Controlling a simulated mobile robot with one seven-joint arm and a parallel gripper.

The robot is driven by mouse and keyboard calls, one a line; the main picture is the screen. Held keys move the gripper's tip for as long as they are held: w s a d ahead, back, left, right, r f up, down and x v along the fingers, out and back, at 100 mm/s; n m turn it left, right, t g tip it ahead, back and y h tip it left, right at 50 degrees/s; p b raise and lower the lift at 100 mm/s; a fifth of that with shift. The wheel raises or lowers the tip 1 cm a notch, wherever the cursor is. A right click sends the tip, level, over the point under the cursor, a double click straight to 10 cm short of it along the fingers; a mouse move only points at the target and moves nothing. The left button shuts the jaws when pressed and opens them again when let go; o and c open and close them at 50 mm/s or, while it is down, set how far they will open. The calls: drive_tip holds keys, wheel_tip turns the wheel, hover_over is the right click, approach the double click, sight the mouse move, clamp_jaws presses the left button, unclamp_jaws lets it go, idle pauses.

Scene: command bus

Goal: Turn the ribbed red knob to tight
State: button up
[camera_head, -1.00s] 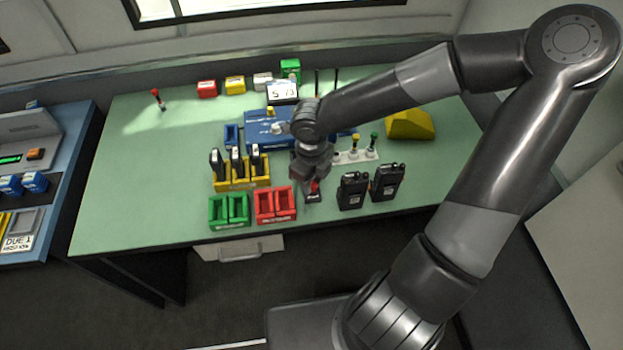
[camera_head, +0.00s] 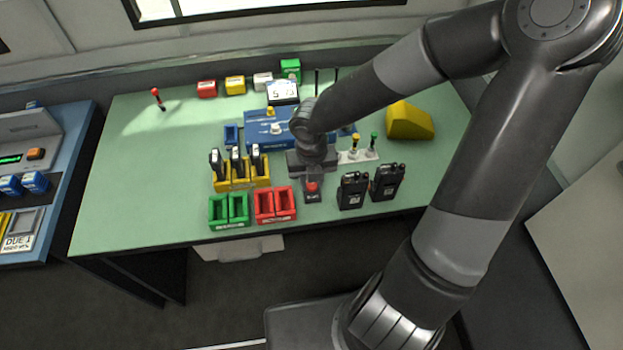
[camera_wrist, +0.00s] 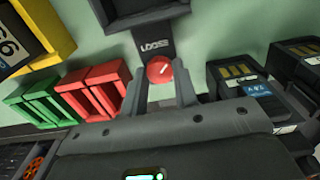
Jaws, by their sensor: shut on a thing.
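The red knob (camera_wrist: 160,69) has a white mark on its face and sits on a small dark mount on the green table. In the head view the knob (camera_head: 311,187) shows just below my gripper (camera_head: 313,177). In the wrist view my gripper (camera_wrist: 163,88) has its two fingers on either side of the knob, shut on it. A dark plate with partly legible white lettering (camera_wrist: 156,46) lies beside the knob. The ribbing on the knob is too small to make out.
Red bins (camera_head: 275,205) and green bins (camera_head: 229,210) stand left of the knob. Two black radios (camera_head: 386,182) stand close on its right. A yellow rack (camera_head: 241,178) with black devices is behind left.

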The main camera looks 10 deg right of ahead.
drive_tip(key=m, duration=1.4)
drive_tip(key=shift+m, duration=0.3)
drive_tip(key=m, duration=1.2)
drive_tip(key=shift+m, duration=0.3)
drive_tip(key=o, duration=1)
